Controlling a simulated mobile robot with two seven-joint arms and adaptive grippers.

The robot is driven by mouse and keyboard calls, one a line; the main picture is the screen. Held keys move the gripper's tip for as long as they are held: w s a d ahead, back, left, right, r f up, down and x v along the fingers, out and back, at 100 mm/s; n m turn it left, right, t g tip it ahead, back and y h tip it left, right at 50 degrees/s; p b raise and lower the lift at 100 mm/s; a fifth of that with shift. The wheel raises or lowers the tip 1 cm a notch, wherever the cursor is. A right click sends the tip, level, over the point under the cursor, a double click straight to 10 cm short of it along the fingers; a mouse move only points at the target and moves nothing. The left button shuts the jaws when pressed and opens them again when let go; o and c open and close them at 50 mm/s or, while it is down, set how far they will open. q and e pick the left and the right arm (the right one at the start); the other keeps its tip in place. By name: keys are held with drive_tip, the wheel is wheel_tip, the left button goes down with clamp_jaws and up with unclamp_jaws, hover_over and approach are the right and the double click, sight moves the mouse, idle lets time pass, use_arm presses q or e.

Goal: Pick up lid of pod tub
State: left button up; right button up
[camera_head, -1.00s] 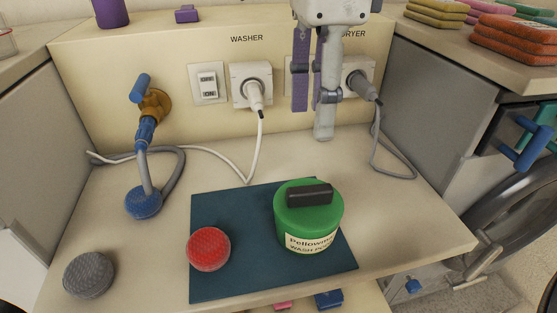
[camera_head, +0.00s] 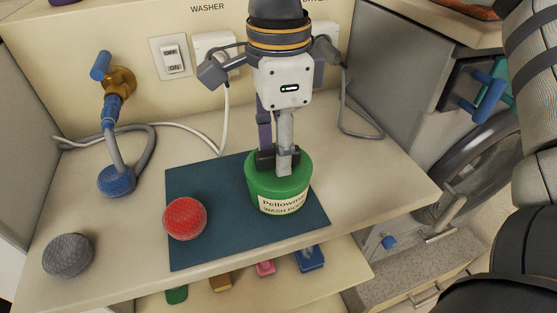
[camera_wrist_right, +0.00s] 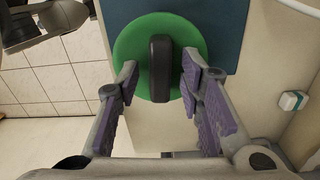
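The green pod tub (camera_head: 282,203) with a "Pellowma... wash" label stands upright on a dark teal mat (camera_head: 205,252). Its green lid (camera_head: 300,172) is on top and carries a dark bar handle (camera_head: 265,159). My right gripper (camera_head: 275,164) points down over the lid, its fingers at the handle. In the right wrist view the lid (camera_wrist_right: 135,42) lies below, and the handle (camera_wrist_right: 160,68) stands between the spread fingers with a gap on each side. The right gripper is open. My left gripper is in no view.
A red round sponge-like disc (camera_head: 185,218) lies on the mat left of the tub. A grey disc (camera_head: 68,255) and a blue one (camera_head: 116,180) under the tap hose lie further left. Outlets with plugs and a switch (camera_head: 171,57) are on the back panel. A lower shelf holds small coloured items.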

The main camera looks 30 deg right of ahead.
clamp_jaws()
